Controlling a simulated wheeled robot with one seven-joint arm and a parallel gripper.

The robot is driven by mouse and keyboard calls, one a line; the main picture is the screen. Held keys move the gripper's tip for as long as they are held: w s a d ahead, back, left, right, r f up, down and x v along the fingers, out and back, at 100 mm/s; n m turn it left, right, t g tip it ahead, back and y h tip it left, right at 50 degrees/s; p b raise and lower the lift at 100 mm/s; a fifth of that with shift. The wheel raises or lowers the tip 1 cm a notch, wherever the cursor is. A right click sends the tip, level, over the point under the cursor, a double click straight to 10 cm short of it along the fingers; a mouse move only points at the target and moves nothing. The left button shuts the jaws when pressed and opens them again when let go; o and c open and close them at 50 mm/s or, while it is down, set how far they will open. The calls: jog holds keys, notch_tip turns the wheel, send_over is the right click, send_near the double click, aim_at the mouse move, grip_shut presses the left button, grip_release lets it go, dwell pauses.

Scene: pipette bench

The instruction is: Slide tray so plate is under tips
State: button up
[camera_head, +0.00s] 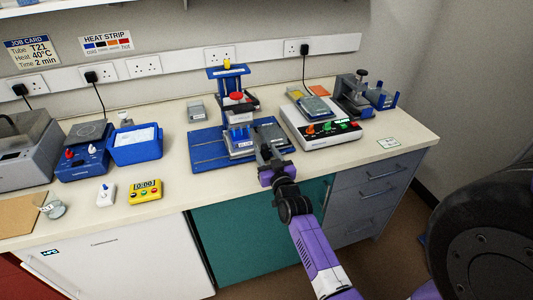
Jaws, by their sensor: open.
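A grey tray (240,152) lies on the base below and around the tips. A darker grey flat piece, which may be the plate (270,132), is to the right of the tips. My gripper (266,151) is open at the front right of the tray, over or beside its edge. Its fingers partly hide the tray there, and I cannot tell whether they touch it.
A white device (318,134) with coloured knobs stands close to the right of the base. The bench front is clear near the base's left.

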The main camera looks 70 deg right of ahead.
jog(key=shift+c, duration=0.2)
grip_shut()
dwell(1.1)
